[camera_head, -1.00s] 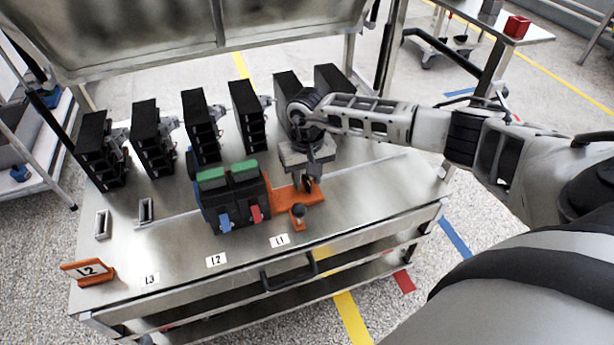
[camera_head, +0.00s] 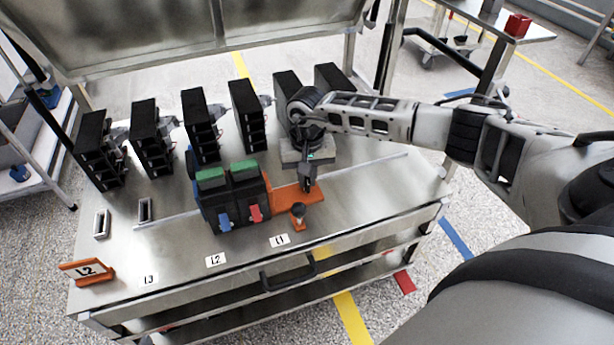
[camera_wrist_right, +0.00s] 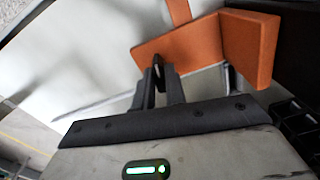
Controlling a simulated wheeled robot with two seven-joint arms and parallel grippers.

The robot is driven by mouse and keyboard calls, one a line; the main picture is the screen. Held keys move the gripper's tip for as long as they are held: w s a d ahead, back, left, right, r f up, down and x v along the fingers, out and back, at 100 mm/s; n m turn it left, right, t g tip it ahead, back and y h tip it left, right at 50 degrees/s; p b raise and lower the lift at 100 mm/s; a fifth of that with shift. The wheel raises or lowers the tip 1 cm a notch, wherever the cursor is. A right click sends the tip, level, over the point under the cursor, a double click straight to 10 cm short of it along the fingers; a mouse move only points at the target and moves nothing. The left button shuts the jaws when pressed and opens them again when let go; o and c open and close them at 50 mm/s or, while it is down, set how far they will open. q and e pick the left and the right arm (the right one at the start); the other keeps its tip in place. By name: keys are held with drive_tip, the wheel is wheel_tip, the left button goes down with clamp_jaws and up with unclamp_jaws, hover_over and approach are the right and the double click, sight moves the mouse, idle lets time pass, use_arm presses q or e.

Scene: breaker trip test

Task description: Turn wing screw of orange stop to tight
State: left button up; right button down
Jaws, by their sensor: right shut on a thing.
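The orange stop (camera_head: 284,200) lies on the steel bench top, against the right side of the dark breaker block. It also shows in the right wrist view (camera_wrist_right: 205,42) as an orange plate with an upright end wall. My right gripper (camera_head: 306,186) points down over the stop. In the wrist view its two fingers (camera_wrist_right: 160,80) are closed on a small dark piece, the wing screw (camera_wrist_right: 158,68), at the plate's edge. The fingers hide most of the screw. My left gripper is not in view.
Two breakers with green tops (camera_head: 243,170) stand left of the stop, with blue and red levers in front. A dark round knob on an orange foot (camera_head: 298,211) stands close in front of my gripper. Several black modules (camera_head: 200,125) line the back.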

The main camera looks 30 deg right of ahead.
drive_tip(key=m, duration=0.4)
drive_tip(key=shift+m, duration=0.3)
drive_tip(key=m, duration=0.3)
drive_tip(key=shift+m+b, duration=0.3)
drive_tip(key=m, duration=0.4)
drive_tip(key=shift+m, duration=0.3)
drive_tip(key=m+p, duration=0.1)
drive_tip(key=m, duration=0.2)
drive_tip(key=shift+m, duration=0.3)
drive_tip(key=m+p, duration=0.1)
drive_tip(key=m, duration=0.4)
drive_tip(key=shift+r+m, duration=0.1)
drive_tip(key=shift+m, duration=0.2)
drive_tip(key=m+p, duration=0.1)
drive_tip(key=m, duration=0.2)
drive_tip(key=m+p, duration=0.1)
drive_tip(key=m, duration=0.3)
drive_tip(key=shift+p, duration=0.35)
drive_tip(key=shift+m+p, duration=0.5)
drive_tip(key=shift+m, duration=0.7)
drive_tip(key=shift+m+p, duration=0.35)
drive_tip(key=shift+m, duration=0.55)
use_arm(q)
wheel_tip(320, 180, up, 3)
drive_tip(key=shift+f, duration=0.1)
use_arm(e)
drive_tip(key=shift+m, duration=0.3)
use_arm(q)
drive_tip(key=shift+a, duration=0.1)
